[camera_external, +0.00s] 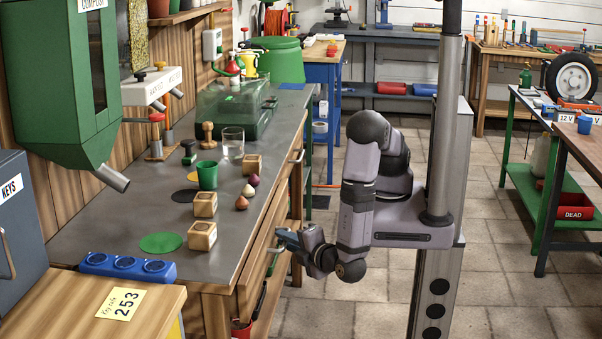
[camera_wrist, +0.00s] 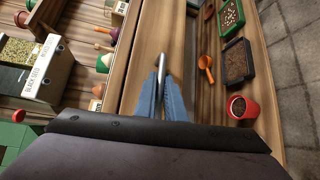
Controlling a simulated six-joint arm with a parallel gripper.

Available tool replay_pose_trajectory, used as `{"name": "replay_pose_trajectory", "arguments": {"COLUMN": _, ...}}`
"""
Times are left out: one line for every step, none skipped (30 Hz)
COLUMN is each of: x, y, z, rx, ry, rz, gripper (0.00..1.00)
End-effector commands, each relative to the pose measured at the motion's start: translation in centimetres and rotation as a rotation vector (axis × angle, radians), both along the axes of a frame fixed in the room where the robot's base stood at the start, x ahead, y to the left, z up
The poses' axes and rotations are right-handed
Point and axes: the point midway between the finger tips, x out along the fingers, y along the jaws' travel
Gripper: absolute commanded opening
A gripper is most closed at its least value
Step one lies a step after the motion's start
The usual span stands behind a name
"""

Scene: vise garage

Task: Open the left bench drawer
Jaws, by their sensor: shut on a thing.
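The left bench drawer (camera_external: 257,253) is the near one in the wooden front of the long grey-topped bench (camera_external: 120,215). Its wooden front (camera_wrist: 142,62) also shows in the wrist view. My gripper (camera_external: 279,238) is at this drawer front. In the wrist view, the blue fingers of my gripper (camera_wrist: 163,98) are shut on a slim metal handle (camera_wrist: 162,68), with one finger on each side of it. In the external view the gripper partly hides the handle. I cannot tell whether the drawer stands out from the bench.
Below the drawer are an orange scoop (camera_wrist: 206,67), a black tray (camera_wrist: 238,62) and a red pot (camera_wrist: 240,107). Wooden blocks (camera_external: 202,236), a green cup (camera_external: 207,175) and a glass (camera_external: 233,143) stand on the benchtop. The tiled floor (camera_external: 318,317) before the bench is clear.

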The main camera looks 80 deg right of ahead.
Motion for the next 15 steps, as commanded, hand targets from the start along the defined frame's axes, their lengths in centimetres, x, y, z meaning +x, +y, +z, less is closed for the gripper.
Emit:
{"name": "replay_pose_trajectory", "arguments": {"x": -1.4, "y": 0.2, "z": 0.0, "rx": 0.002, "ry": 0.002, "rz": 0.008, "gripper": 0.0}}
{"name": "replay_pose_trajectory", "arguments": {"x": -2.2, "y": 0.2, "z": 0.0, "rx": 0.003, "ry": 0.002, "rz": 0.009, "gripper": 0.0}}
{"name": "replay_pose_trajectory", "arguments": {"x": -3.2, "y": 0.2, "z": 0.0, "rx": 0.003, "ry": 0.002, "rz": 0.009, "gripper": 0.0}}
{"name": "replay_pose_trajectory", "arguments": {"x": -3.9, "y": 0.2, "z": 0.0, "rx": 0.002, "ry": 0.002, "rz": 0.008, "gripper": 0.0}}
{"name": "replay_pose_trajectory", "arguments": {"x": -4.6, "y": 0.2, "z": 0.0, "rx": 0.002, "ry": 0.002, "rz": 0.008, "gripper": 0.0}}
{"name": "replay_pose_trajectory", "arguments": {"x": -5.5, "y": 0.2, "z": 0.0, "rx": 0.003, "ry": 0.001, "rz": 0.008, "gripper": 0.0}}
{"name": "replay_pose_trajectory", "arguments": {"x": -6.1, "y": 0.2, "z": 0.0, "rx": 0.004, "ry": 0.001, "rz": 0.008, "gripper": 0.0}}
{"name": "replay_pose_trajectory", "arguments": {"x": -6.7, "y": 0.2, "z": 0.0, "rx": 0.004, "ry": 0.001, "rz": 0.006, "gripper": 0.0}}
{"name": "replay_pose_trajectory", "arguments": {"x": -7.4, "y": 0.2, "z": 0.0, "rx": 0.004, "ry": 0.0, "rz": 0.006, "gripper": 0.0}}
{"name": "replay_pose_trajectory", "arguments": {"x": -7.9, "y": 0.2, "z": 0.0, "rx": 0.004, "ry": 0.0, "rz": 0.005, "gripper": 0.0}}
{"name": "replay_pose_trajectory", "arguments": {"x": -8.3, "y": 0.2, "z": 0.0, "rx": 0.004, "ry": 0.0, "rz": 0.005, "gripper": 0.0}}
{"name": "replay_pose_trajectory", "arguments": {"x": -8.7, "y": 0.1, "z": 0.0, "rx": 0.004, "ry": 0.0, "rz": 0.003, "gripper": 0.0}}
{"name": "replay_pose_trajectory", "arguments": {"x": -8.9, "y": 0.1, "z": 0.0, "rx": 0.004, "ry": 0.0, "rz": 0.004, "gripper": 0.0}}
{"name": "replay_pose_trajectory", "arguments": {"x": -9.1, "y": 0.1, "z": 0.0, "rx": 0.004, "ry": 0.0, "rz": 0.003, "gripper": 0.0}}
{"name": "replay_pose_trajectory", "arguments": {"x": -9.2, "y": 0.1, "z": 0.0, "rx": 0.004, "ry": -0.001, "rz": 0.002, "gripper": 0.0}}
